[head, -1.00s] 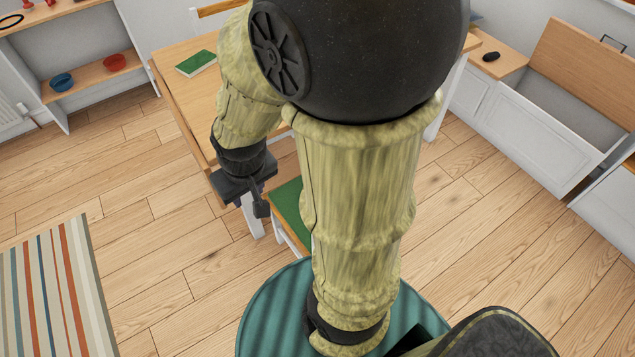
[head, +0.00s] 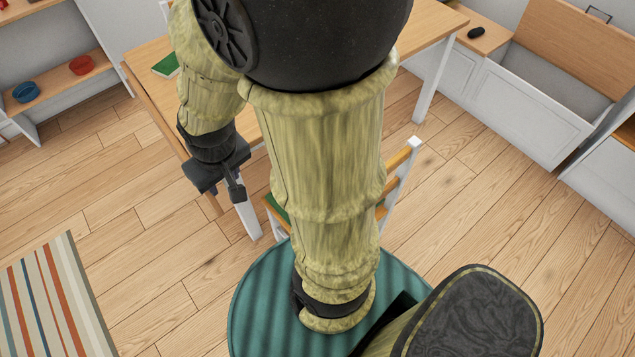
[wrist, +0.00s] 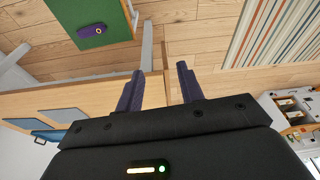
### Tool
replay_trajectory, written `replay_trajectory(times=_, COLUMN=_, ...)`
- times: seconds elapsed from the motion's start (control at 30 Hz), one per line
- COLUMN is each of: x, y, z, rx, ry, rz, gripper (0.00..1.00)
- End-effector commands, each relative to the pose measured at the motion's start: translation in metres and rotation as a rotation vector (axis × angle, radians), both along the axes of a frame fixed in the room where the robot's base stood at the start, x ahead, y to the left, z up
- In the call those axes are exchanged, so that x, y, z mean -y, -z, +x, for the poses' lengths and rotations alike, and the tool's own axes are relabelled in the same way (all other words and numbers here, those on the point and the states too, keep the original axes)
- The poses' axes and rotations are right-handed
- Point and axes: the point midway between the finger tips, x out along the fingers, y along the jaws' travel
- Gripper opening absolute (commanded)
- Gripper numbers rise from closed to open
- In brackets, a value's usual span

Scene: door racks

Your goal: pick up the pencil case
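A small purple item with an orange ring mark (wrist: 90,31), which looks like the pencil case, lies on a green chair seat (wrist: 60,18) at the upper left of the wrist view. In the head view only a sliver of the green seat (head: 277,207) shows beside my arm, and the purple item is hidden. My gripper (wrist: 158,85) is open and empty, its two dark fingers apart. In the wrist view the item is above and left of the fingers, clear of them. In the head view my gripper (head: 235,188) hangs beside the wooden table's edge.
The wooden table (head: 150,98) stands close by my gripper, with a green book (head: 165,65) on it. The chair's back (head: 398,165) rises right of my arm. A striped rug (head: 50,300) lies at lower left. Bare floor is free at right.

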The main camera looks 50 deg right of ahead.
Motion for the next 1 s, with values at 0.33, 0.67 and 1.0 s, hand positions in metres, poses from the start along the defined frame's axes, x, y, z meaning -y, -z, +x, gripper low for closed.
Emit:
replay_trajectory(times=0.33, x=0.011, y=0.071, z=0.013, rx=-0.101, ry=-0.102, rz=-0.067, gripper=0.72)
replay_trajectory(times=0.67, x=0.047, y=0.225, z=0.035, rx=-0.356, ry=-0.39, rz=-0.279, gripper=0.72)
replay_trajectory(times=1.0, x=0.098, y=0.372, z=0.057, rx=-0.638, ry=-0.727, rz=-0.56, gripper=0.72)
